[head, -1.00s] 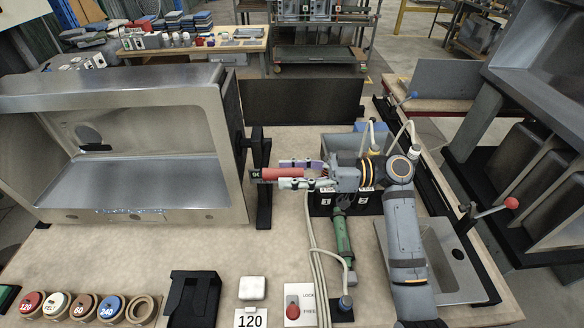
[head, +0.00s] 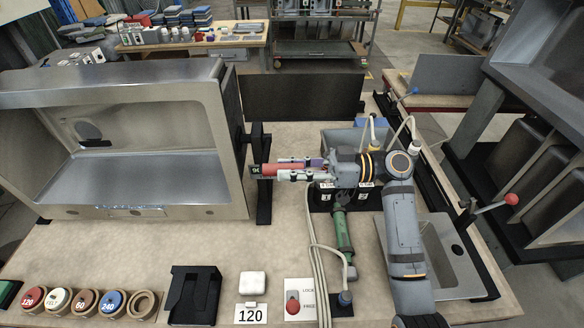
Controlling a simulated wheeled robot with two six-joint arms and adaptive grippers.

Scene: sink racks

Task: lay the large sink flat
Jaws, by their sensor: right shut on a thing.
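The large sink (head: 150,183) stands tipped up on its side at the left of the bench, its open bowl facing me. A black upright stand (head: 263,190) is at its right side. My left gripper is not in view.
A green tool (head: 343,232) stands below my right arm, with hoses (head: 315,240) hanging beside it. A small sink (head: 450,255) lies at the right. Labelled round discs (head: 110,302), a black holder (head: 192,294) and a red LOCK/FREE switch (head: 293,306) line the front edge.

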